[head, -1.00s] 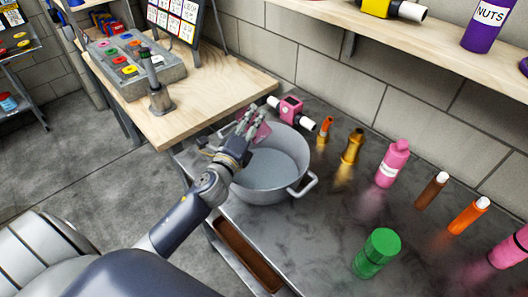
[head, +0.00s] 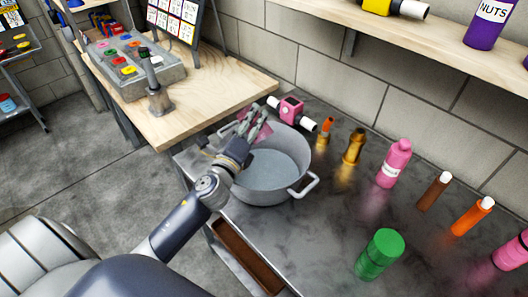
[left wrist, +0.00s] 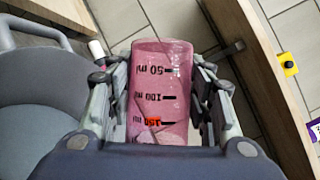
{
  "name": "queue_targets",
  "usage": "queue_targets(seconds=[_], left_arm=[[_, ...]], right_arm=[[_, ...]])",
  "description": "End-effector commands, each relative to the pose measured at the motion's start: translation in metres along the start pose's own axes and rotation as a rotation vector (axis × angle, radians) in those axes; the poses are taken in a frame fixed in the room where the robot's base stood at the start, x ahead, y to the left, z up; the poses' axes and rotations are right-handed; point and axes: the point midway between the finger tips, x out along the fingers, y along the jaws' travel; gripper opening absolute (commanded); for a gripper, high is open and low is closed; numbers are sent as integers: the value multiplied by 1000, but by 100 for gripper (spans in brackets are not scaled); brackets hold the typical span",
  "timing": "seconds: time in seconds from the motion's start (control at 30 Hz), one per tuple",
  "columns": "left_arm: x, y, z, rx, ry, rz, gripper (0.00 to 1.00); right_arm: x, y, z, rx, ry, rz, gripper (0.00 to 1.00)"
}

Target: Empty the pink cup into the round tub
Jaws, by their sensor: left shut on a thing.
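My left gripper (head: 254,124) is shut on the pink cup (head: 264,131), at the far left rim of the round tub (head: 275,172). In the head view the fingers hide much of the cup. In the left wrist view the cup (left wrist: 160,85) sits between both fingers (left wrist: 160,95), with black volume marks on its side and one red-backed mark. The grey tub (left wrist: 38,110) shows at the left there, beside the cup. The tub's visible inside looks empty. The cup's contents and exact tilt cannot be told. My right gripper is not in view.
A pink device with white ends (head: 290,110) stands close behind the tub. A wooden table (head: 205,105) adjoins at the left.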

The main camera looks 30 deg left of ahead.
Motion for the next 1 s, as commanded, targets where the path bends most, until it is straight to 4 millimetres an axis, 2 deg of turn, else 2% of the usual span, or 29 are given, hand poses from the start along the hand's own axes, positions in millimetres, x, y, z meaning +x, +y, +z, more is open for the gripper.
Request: queue_targets(seconds=[1.0], left_arm=[[-2,-12,1,99,-21,-49,18]], right_arm=[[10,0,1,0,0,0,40]])
